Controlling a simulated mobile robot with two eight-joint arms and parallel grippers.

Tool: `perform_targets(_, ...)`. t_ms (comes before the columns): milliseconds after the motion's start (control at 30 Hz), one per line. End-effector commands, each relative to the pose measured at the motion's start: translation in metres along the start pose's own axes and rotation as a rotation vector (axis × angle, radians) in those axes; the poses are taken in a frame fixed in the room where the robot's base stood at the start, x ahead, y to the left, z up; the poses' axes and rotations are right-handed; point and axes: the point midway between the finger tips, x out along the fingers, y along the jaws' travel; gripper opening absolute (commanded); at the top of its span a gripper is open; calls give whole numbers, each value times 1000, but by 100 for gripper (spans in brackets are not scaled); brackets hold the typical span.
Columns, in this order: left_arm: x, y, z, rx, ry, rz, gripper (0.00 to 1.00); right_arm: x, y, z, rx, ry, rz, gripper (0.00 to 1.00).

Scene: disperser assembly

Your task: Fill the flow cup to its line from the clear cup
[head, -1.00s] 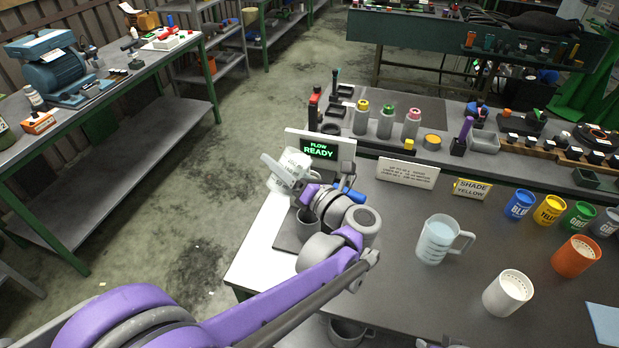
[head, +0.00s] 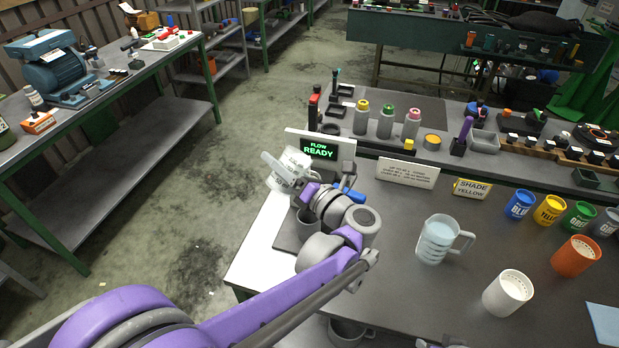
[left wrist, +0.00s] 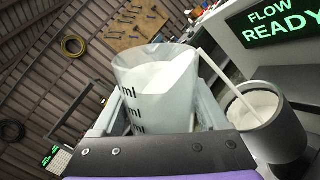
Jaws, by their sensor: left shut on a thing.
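My left gripper (head: 291,180) is shut on the clear cup (head: 294,163), a translucent cup with dark "ml" marks. It holds the cup tilted above and beside the flow cup (head: 308,224), a small dark grey cup on a dark plate. In the left wrist view the clear cup (left wrist: 155,85) has white liquid in it. A thin white strip, which looks like a pouring stream, runs from near its rim into the flow cup (left wrist: 278,135). White liquid shows inside the flow cup; its fill line cannot be made out. My right gripper is not clearly in view.
A display (head: 319,149) reading "FLOW READY" stands just behind the flow cup. A jug (head: 439,239) with a handle, a white cup (head: 507,292) and an orange cup (head: 576,256) stand to the right. The tabletop between is clear.

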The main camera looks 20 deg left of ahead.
Motion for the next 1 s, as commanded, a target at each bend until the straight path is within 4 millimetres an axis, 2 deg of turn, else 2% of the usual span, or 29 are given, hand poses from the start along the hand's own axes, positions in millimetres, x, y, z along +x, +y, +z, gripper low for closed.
perform_targets(1000,0,2,2,59,-8,1,0,0,0,0,0,0,0,50)
